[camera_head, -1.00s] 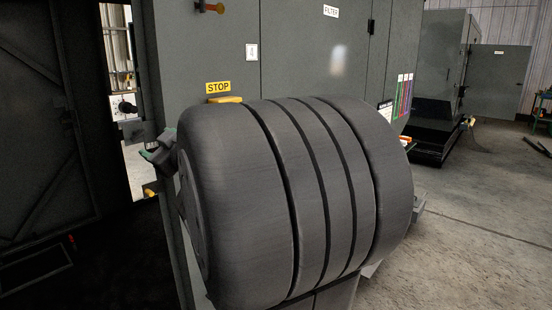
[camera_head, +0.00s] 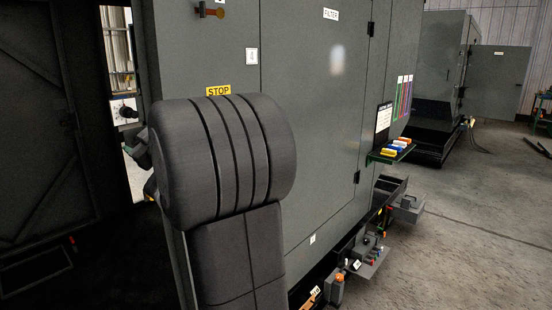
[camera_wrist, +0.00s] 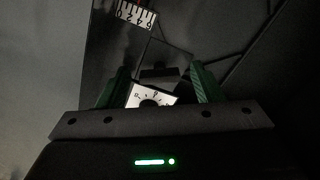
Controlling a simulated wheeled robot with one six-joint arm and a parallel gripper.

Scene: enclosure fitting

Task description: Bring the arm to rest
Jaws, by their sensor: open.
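My gripper (camera_wrist: 158,68) is open in the wrist view, its two green fingers apart with nothing held between them. A white dial plate with a dark round centre (camera_wrist: 152,97) shows between the fingers; I cannot tell how far off it is. In the head view my dark arm fills the left middle, in front of the grey cabinet (camera_head: 310,120), and hides most of the gripper.
A white numbered scale (camera_wrist: 136,14) shows at the top of the wrist view. A small shelf with coloured blocks (camera_head: 391,150) juts from the cabinet's right side. Open drawers with parts (camera_head: 368,256) stick out below. The floor at right (camera_head: 470,230) is clear.

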